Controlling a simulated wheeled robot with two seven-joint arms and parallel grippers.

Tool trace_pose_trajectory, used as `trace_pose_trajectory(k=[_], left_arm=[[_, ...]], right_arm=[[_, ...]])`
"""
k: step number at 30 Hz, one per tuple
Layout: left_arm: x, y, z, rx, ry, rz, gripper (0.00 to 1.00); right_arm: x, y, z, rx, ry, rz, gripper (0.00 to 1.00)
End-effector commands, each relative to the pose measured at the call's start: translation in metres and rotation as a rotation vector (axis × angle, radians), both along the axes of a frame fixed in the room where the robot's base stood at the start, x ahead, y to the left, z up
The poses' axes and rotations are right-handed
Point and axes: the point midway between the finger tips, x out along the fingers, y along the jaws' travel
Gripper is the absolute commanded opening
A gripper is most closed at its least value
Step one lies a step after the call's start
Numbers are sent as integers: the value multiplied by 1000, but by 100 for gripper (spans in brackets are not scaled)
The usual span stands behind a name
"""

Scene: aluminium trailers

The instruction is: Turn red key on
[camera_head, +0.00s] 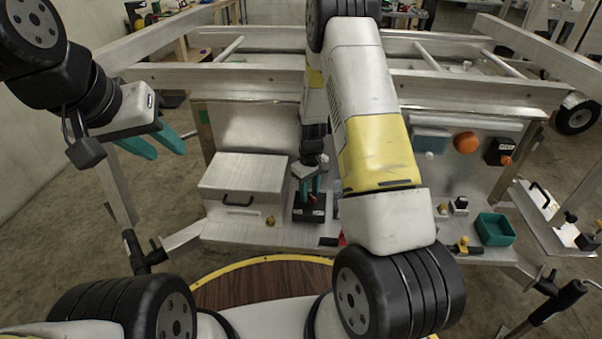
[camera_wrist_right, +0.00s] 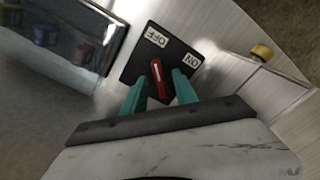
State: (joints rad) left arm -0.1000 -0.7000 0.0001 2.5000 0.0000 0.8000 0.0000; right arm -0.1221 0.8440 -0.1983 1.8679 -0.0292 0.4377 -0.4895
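The red key (camera_wrist_right: 158,74) stands on a black switch plate with OFF and ON labels (camera_wrist_right: 132,68) in the right wrist view. Its upper end points toward the OFF label; the ON label is to the right. My right gripper (camera_wrist_right: 160,82) is open, with one teal finger on each side of the key's lower part. Gaps seem to remain between fingers and key. In the head view the black switch box (camera_head: 308,210) sits on the trailer shelf under my right gripper (camera_head: 308,184); the key is not clear there. My left gripper (camera_head: 162,142) is open and empty at left, away from the trailer.
A white box with a black handle (camera_head: 243,178) stands left of the switch. A brass knob (camera_head: 270,221) is close to it. A green bin (camera_head: 494,229) and an orange round knob (camera_head: 466,142) are at right. Aluminium rails (camera_head: 470,88) cross behind.

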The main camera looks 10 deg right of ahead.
Motion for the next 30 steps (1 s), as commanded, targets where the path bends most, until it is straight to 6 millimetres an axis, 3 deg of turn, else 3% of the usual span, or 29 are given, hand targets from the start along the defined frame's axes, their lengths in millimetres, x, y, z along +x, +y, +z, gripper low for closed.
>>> trace_pose_trajectory(k=[3, 9, 20, 30], left_arm=[[0, 0, 0, 0, 0, 0, 36], [0, 0, 0, 0, 0, 0, 36], [0, 0, 0, 0, 0, 0, 36], [0, 0, 0, 0, 0, 0, 36]], right_arm=[[0, 0, 0, 0, 0, 0, 35], [0, 0, 0, 0, 0, 0, 0], [0, 0, 1, 0, 0, -21, 0], [0, 0, 1, 0, 1, -208, 0]])
